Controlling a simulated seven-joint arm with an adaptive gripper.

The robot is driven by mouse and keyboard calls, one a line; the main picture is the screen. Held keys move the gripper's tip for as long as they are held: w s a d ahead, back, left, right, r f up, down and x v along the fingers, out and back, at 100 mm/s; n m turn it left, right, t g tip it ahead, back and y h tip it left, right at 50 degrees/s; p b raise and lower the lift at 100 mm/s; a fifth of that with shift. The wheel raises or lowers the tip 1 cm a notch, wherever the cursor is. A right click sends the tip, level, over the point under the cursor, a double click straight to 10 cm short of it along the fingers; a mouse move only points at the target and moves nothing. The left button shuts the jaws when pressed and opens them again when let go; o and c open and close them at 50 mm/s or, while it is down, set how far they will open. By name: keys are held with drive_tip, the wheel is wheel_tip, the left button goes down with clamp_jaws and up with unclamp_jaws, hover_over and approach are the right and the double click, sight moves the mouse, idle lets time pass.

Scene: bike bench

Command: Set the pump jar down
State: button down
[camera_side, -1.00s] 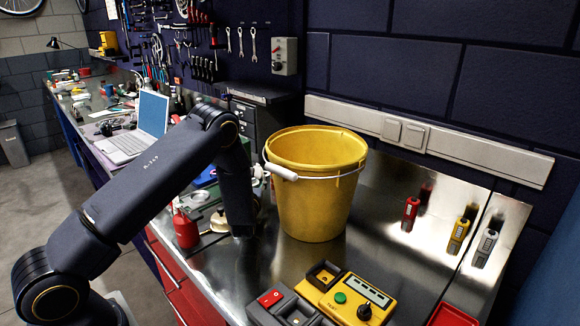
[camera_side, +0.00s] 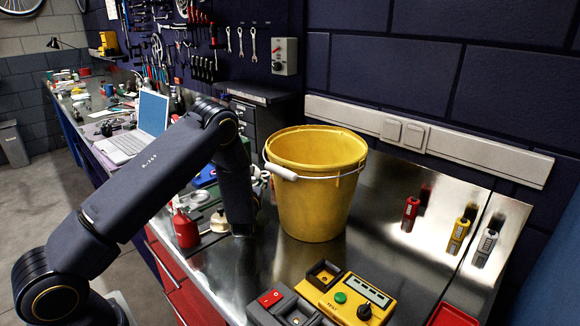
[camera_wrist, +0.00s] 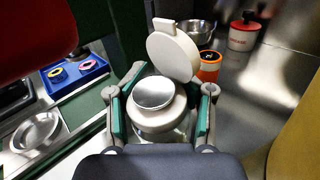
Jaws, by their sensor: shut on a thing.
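In the wrist view the pump jar (camera_wrist: 155,112) is a cream-coloured jar with a round silver top, and a cream round lid (camera_wrist: 174,53) tilts up behind it. My gripper (camera_wrist: 161,110) has its two teal-padded fingers on either side of the jar and is shut on it. In the side view my arm reaches down beside the yellow bucket. The jar is mostly hidden there behind my wrist, and its base cannot be seen clearly, so I cannot tell whether it touches the bench.
A yellow bucket (camera_side: 315,200) stands close on the right. A red bottle (camera_side: 185,228) is to the left. In the wrist view are an orange container (camera_wrist: 209,66), a metal bowl (camera_wrist: 197,34), a blue tray (camera_wrist: 75,75) and a silver dish (camera_wrist: 38,131).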

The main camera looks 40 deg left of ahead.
drive_tip(key=r, duration=0.3)
drive_tip(key=shift+s+d, duration=0.15)
drive_tip(key=shift+d, duration=0.05)
drive_tip(key=v, duration=1.7)
wheel_tip(320, 180, up, 29)
drive_tip(key=w+d+m+t+h, duration=0.1)
drive_tip(key=w+d+m+h, duration=0.3)
drive_tip(key=d, duration=0.9)
drive_tip(key=w+d+t+h, duration=0.2)
drive_tip(key=w+d, duration=0.3)
drive_tip(key=d, duration=0.8)
wheel_tip(320, 180, down, 19)
drive_tip(key=w+d+f, duration=0.1)
drive_tip(key=w+f, duration=0.3)
drive_tip(key=w+d+f, duration=0.1)
drive_tip(key=w+f, duration=0.3)
drive_tip(key=w, duration=0.1)
drive_tip(key=w+d+f, duration=0.2)
drive_tip(key=w+f, duration=0.2)
drive_tip(key=shift+w+f, duration=0.3)
drive_tip(key=shift+w, duration=0.05)
